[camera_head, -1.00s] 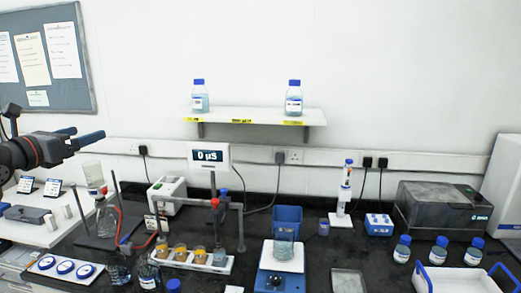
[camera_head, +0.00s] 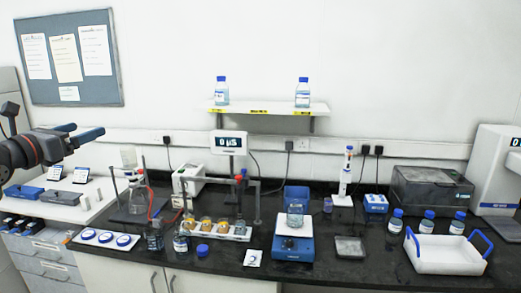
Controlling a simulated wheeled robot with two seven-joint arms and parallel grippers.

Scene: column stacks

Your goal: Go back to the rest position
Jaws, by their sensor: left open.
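My left gripper (camera_head: 82,133) is at the left edge, its two dark blue-grey fingers apart and pointing right. It is empty and held in the air, in front of the wall and above the left side bench. My right gripper is not in view. The left gripper touches none of these.
A wall shelf (camera_head: 265,108) carries two blue-capped bottles. A white tray with blue handles (camera_head: 445,255) stands at the right front, near several blue-capped bottles (camera_head: 428,222). A clamp stand with tubing and flasks (camera_head: 145,205) stands at the left. The air above the bench is free.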

